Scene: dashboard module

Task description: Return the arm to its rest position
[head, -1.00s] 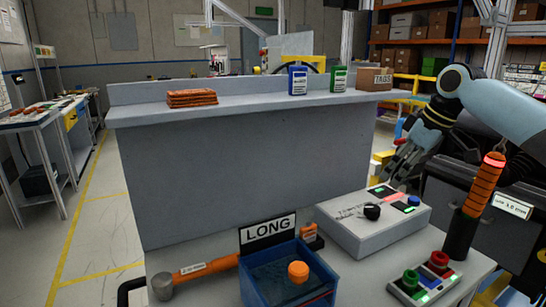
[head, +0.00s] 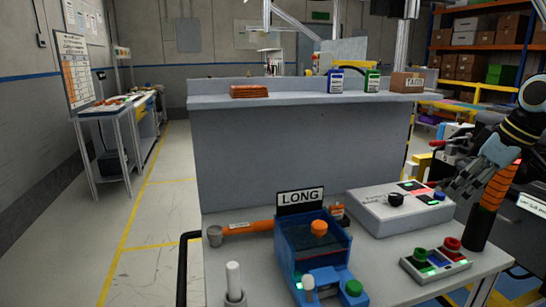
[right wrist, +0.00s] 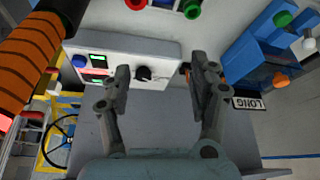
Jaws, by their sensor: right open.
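My right gripper (head: 462,186) is at the right in the head view, above the right side of the workbench, with its arm coming in from the right edge. In the right wrist view its two fingers (right wrist: 160,95) stand well apart with nothing between them. The grey control box (head: 400,212) with a black knob lies beyond the fingers, apart from them. An orange-and-black ribbed cylinder (head: 497,187) stands in a black holder just right of the gripper; it also shows at the left in the right wrist view (right wrist: 25,55). My left gripper is not in view.
A blue box (head: 315,248) with a LONG sign stands on the bench (head: 395,262). An orange-handled hammer (head: 240,229) lies to its left. A button panel (head: 436,260) is at the front right. The raised shelf (head: 290,99) behind holds several items.

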